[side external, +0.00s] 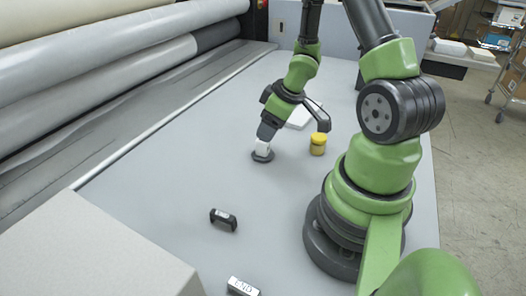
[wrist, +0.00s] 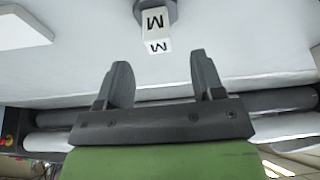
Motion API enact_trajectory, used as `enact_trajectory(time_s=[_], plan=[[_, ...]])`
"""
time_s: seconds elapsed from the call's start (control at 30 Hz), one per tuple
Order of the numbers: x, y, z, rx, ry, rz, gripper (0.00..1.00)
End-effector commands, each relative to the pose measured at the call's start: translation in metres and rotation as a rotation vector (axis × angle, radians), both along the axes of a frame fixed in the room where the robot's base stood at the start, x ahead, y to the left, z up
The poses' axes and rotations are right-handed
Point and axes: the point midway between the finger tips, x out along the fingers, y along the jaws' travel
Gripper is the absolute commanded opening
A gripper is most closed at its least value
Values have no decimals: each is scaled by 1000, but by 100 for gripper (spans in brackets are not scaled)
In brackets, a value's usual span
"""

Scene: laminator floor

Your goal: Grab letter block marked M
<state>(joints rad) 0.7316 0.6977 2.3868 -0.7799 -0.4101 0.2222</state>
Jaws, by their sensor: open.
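The white letter block marked M (wrist: 157,33) shows the letter on two faces in the wrist view. It rests on or against a dark grey round piece (wrist: 150,6), partly cut off by the picture edge. In the side external view the white block (side external: 262,147) stands on a dark disc (side external: 262,157) on the grey table. My gripper (side external: 267,133) is just above it there, pointing down. In the wrist view my gripper (wrist: 162,72) has its two fingers wide apart with nothing between them. The block lies beyond the fingertips, roughly in line with the gap.
A yellow cylinder (side external: 318,144) stands to the right of the block. A white flat item (side external: 302,116) lies behind. A black handle-shaped piece (side external: 223,219) and a white lettered block (side external: 242,287) lie nearer the camera. Large rollers (side external: 110,60) run along the left. The table between is clear.

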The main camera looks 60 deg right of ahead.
Motion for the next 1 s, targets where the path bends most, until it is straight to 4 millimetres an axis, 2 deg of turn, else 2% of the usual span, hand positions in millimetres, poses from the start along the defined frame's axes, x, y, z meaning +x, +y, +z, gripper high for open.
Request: enact_trajectory(time_s=[0.1, 0.33, 0.6, 0.93, 0.97, 1.0], plan=[[5, 1, -13, 3, 2, 1, 62], [11, 0, -26, 0, 2, 1, 62], [26, -1, -59, 0, 2, 1, 62], [29, -1, -66, -2, 0, 0, 62], [29, -1, -66, -2, 0, 0, 59], [29, -1, -66, -2, 0, 0, 50]])
